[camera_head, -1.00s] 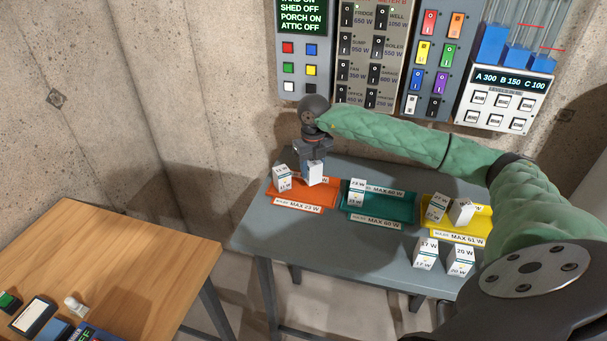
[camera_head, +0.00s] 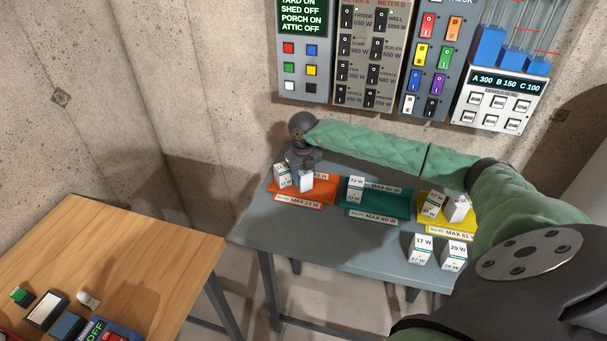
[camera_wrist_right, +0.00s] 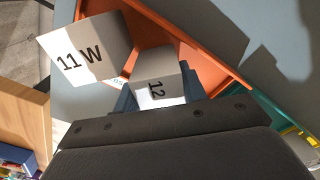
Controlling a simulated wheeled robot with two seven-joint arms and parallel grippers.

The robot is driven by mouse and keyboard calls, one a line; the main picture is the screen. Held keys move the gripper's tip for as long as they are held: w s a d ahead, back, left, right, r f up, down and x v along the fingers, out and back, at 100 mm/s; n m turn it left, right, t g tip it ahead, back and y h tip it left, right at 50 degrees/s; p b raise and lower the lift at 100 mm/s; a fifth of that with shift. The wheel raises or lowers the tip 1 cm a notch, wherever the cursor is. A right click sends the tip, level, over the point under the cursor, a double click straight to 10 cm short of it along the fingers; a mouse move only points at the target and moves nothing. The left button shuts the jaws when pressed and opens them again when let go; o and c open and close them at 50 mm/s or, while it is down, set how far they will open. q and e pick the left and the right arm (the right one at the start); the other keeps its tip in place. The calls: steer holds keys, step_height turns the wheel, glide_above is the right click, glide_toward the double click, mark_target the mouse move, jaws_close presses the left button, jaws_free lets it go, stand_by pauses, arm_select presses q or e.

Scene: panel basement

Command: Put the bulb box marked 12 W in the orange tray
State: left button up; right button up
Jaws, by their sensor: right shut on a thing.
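My right gripper (camera_head: 303,168) is shut on a white bulb box (camera_head: 306,181) over the orange tray (camera_head: 325,190). In the right wrist view the held box (camera_wrist_right: 160,82) shows "12" between the fingers of the right gripper (camera_wrist_right: 162,98). Another white box marked 11 W (camera_wrist_right: 92,55) stands close beside it in the tray. That box (camera_head: 281,176) is at the left of the held one in the head view. I cannot tell whether the held box touches the tray floor. My left gripper is not in view.
A teal tray (camera_head: 393,206) with one box and a yellow tray (camera_head: 428,216) with two boxes stand to the right on the grey table (camera_head: 330,238). Boxes marked 17 W (camera_head: 421,249) and 20 W (camera_head: 454,254) stand in front. A wooden table (camera_head: 120,250) is at left.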

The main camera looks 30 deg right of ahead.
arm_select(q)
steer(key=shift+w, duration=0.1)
arm_select(e)
steer(key=shift+f, duration=0.1)
steer(key=o, duration=1)
steer(key=shift+c, duration=0.2)
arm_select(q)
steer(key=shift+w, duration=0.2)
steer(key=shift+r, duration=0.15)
